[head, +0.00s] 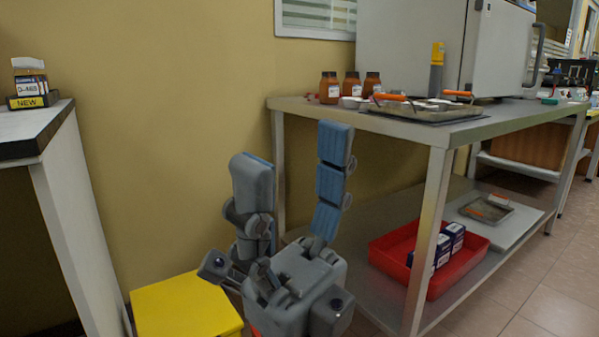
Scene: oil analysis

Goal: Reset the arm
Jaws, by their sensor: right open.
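My right gripper (293,180) stands in the middle of the head view with its fingers pointing up. Its two blue-grey fingers are spread apart and nothing is between them. It is in front of the left end of the steel table (405,125) and hides part of that table's left leg and lower shelf. My left gripper is not in the head view.
Several brown bottles (329,88) and a tray with orange handles (425,110) stand on the table. A red bin (385,250) with boxes is on its lower shelf. A yellow box (185,308) is low at left. A white-legged table (60,160) stands at far left.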

